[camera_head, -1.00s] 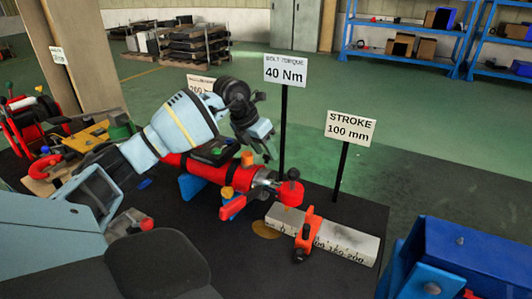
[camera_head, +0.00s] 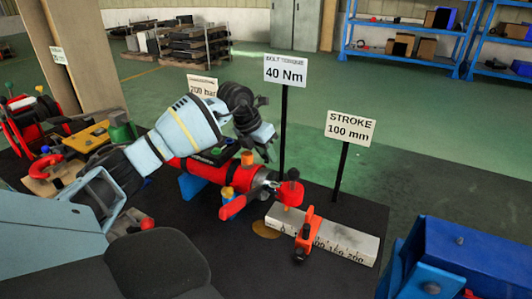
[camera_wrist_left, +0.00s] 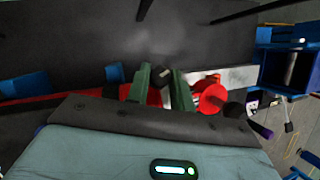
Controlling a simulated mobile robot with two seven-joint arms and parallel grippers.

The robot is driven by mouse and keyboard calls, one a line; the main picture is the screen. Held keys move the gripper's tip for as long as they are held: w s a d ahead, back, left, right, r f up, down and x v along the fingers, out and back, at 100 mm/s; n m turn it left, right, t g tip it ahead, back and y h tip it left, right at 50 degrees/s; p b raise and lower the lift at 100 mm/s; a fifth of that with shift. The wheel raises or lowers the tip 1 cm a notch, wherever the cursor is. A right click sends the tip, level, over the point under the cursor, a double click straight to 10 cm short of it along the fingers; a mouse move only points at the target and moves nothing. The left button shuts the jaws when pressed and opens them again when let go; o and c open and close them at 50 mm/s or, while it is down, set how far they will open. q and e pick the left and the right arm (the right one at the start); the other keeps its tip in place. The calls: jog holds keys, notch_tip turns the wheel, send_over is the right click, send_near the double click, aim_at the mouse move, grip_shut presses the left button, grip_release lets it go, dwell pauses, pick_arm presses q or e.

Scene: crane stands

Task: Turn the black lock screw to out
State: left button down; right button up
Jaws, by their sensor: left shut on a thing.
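My left gripper (camera_head: 264,140) reaches over the red cylinder (camera_head: 205,168) near its orange collar, its fingers pointing down. In the left wrist view two green fingers (camera_wrist_left: 161,86) are closed around a small black piece with a pale spot, the black lock screw (camera_wrist_left: 161,74). The arm hides this screw in the head view. A red round knob (camera_head: 291,193) stands to the right of the gripper and also shows in the left wrist view (camera_wrist_left: 211,98). Which way the screw is turned cannot be read. My right gripper is out of view.
A pale scale bar (camera_head: 350,243) with an orange slider (camera_head: 307,235) lies at the right of the black table. Signs reading 40 Nm (camera_head: 286,70) and STROKE 100 mm (camera_head: 351,127) stand behind on thin posts. A blue machine (camera_head: 460,255) stands at the lower right.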

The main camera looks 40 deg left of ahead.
pick_arm(q)
jog(key=shift+r, duration=0.15)
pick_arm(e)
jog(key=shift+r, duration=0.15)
pick_arm(q)
jog(key=shift+d+r+n+y+p, duration=0.1)
jog(key=shift+r+n+y+p, duration=0.05)
jog(key=shift+n+y+p, duration=0.5)
jog(key=shift+w+d+r+n+y+p, duration=0.1)
jog(key=shift+d+n+y+p, duration=0.05)
jog(key=shift+n+y+p, duration=0.8)
jog(key=n+g+y+p, duration=0.1)
jog(key=n+y, duration=0.1)
jog(key=shift+w+d+n+g+y, duration=0.1)
jog(key=shift+n+g+y, duration=0.2)
jog(key=shift+f+n+g+y, duration=0.3)
jog(key=shift+n+g+y, duration=0.4)
jog(key=shift+n+y, duration=0.3)
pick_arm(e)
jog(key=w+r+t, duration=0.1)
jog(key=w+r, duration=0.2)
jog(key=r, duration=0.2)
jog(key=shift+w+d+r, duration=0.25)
pick_arm(q)
jog(key=shift+f+n, duration=0.1)
jog(key=shift+n, duration=0.3)
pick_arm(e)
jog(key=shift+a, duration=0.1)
